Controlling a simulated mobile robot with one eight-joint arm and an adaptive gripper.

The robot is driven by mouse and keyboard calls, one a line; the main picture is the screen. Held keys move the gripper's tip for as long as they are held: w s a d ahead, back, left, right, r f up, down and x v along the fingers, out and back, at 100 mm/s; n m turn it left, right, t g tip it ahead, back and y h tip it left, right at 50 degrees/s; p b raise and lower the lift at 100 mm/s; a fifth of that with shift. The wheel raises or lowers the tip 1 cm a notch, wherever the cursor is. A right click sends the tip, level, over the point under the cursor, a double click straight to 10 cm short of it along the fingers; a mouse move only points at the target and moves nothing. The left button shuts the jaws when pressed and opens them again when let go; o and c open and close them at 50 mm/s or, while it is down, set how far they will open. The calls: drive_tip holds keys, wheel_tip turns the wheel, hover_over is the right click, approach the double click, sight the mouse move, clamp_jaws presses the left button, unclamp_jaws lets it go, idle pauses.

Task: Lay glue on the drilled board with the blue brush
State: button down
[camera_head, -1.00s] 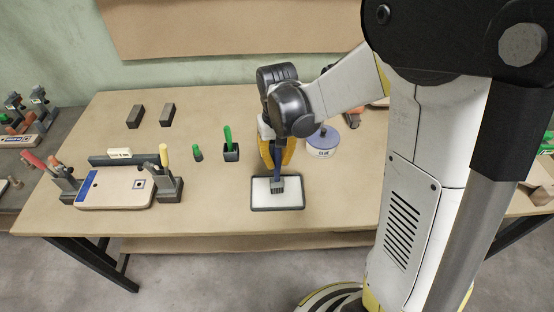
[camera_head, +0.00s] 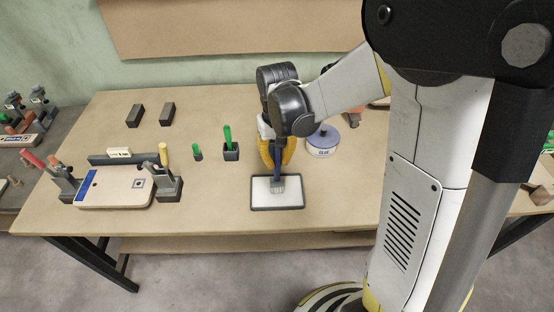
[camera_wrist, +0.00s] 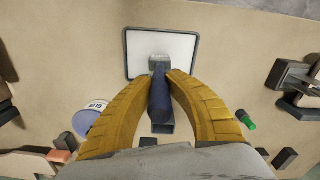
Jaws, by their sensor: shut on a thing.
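My gripper (camera_head: 277,158) has yellow fingers. It is shut on the blue brush (camera_wrist: 161,97), whose handle stands between the fingers. The brush head (camera_head: 278,185) points down at the white surface of a dark-rimmed tray (camera_head: 252,207); I cannot tell whether the bristles touch it. The tray also shows in the wrist view (camera_wrist: 127,52). The board (camera_head: 112,198) lies at the left in a clamping fixture (camera_head: 172,188), with a blue strip at its left end and a small dark square mark near its right. A glue pot (camera_head: 322,146) stands right of my gripper, partly hidden by it.
A dark holder (camera_head: 231,155) with a green-handled tool and a small green-capped item (camera_head: 197,152) stand between the fixture and the tray. Two dark blocks (camera_head: 134,115) lie behind. The table between fixture and tray is bare.

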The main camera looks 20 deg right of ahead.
drive_tip(key=shift+r, duration=0.1)
idle(0.3)
drive_tip(key=shift+r+p, duration=2.55)
drive_tip(key=shift+r, duration=0.9)
drive_tip(key=shift+f, duration=0.1)
